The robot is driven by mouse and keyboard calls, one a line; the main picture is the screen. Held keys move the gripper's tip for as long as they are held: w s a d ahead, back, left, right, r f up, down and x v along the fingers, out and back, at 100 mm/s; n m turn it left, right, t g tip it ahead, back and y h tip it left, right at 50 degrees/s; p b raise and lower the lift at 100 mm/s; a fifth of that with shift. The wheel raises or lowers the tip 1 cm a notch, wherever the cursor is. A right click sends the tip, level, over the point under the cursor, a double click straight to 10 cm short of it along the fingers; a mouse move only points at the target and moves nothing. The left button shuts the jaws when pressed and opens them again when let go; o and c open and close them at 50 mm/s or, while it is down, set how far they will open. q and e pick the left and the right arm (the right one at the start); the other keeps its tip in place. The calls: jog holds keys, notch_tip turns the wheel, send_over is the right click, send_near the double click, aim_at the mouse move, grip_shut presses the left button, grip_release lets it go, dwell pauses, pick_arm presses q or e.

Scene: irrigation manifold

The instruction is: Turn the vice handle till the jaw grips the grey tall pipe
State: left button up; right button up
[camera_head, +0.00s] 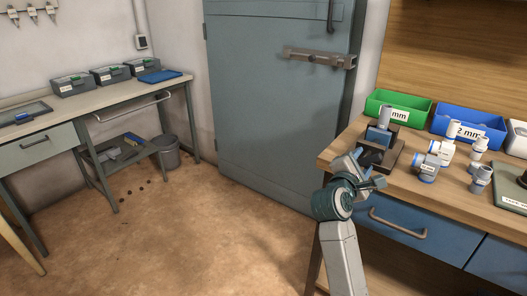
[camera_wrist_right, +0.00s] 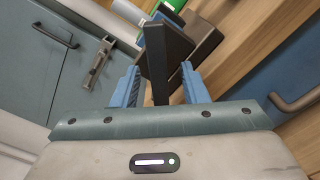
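The dark vice (camera_head: 394,157) stands at the front left corner of the wooden workbench. The grey tall pipe (camera_head: 384,117) stands upright at the vice; I cannot tell whether the jaw touches it. My right gripper (camera_head: 364,168) is at the vice's front side, by the bench edge. In the right wrist view its two blue fingers (camera_wrist_right: 161,86) are apart. A dark bar (camera_wrist_right: 156,65), which looks like the vice handle, lies between them, with gaps showing on both sides. The vice body (camera_wrist_right: 198,42) is beyond it. My left gripper is not in view.
Several grey and white pipe fittings (camera_head: 427,167) stand right of the vice. A green bin (camera_head: 397,107) and a blue bin (camera_head: 468,128) are behind. A drawer handle (camera_head: 398,226) sticks out below the bench edge. The floor at left is open.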

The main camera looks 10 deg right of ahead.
jog(key=b+v, duration=0.1)
jog(key=v, duration=0.5)
jog(key=shift+f, duration=0.1)
jog(key=shift+s+a, duration=0.3)
